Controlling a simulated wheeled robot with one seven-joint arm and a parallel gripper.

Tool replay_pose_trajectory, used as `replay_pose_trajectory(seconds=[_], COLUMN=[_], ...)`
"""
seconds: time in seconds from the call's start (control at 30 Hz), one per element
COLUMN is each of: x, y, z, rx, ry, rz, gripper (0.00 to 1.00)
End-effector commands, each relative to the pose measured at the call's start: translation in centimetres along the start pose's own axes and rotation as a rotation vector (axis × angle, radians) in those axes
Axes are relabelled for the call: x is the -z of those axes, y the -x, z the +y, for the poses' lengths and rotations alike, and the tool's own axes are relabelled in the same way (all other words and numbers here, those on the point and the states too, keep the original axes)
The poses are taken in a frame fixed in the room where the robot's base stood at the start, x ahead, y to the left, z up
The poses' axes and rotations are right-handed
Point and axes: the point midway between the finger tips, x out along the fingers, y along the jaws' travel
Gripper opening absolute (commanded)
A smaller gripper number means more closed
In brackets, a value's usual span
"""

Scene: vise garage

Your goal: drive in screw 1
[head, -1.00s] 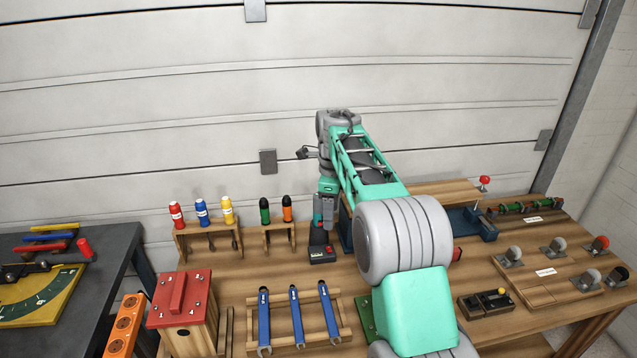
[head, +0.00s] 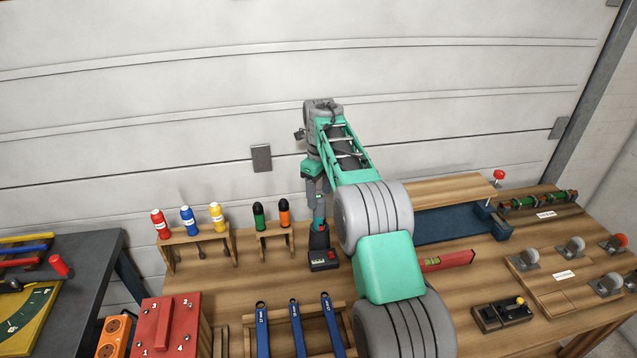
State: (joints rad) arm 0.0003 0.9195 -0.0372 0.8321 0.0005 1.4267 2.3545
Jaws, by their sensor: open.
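The red lid (head: 167,326) of a wooden box is at the lower left in the head view. It has a raised red bar and a numbered screw near each corner. Screw 1 (head: 153,345) is at the near left corner, by the picture's lower edge. A dark cordless screwdriver (head: 320,237) with a teal band stands upright on the bench on a black base with red marks. My gripper (head: 318,206) points down at the screwdriver's top end. It is open; whether the screwdriver is between its fingers cannot be told at this size.
Green and orange-handled drivers (head: 284,213) stand in a smaller rack. Blue wrenches (head: 296,325) lie in front. A red level (head: 447,261) and a blue vise (head: 455,226) are right of my arm.

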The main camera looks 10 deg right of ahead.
Motion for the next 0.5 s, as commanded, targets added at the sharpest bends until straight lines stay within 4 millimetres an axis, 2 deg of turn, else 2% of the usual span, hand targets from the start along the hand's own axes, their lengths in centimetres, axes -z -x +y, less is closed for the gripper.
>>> replay_pose_trajectory(seconds=[0.1, 0.23, 0.5], x=[0.1, 0.1, 0.0], y=[-2.2, -4.1, -5.1], z=[0.1, 0.1, 0.0], rx=[-0.003, -0.002, 0.000], ry=[0.001, 0.001, 0.001], rz=[0.003, 0.002, 0.000], gripper=[0.60, 0.60, 0.60])
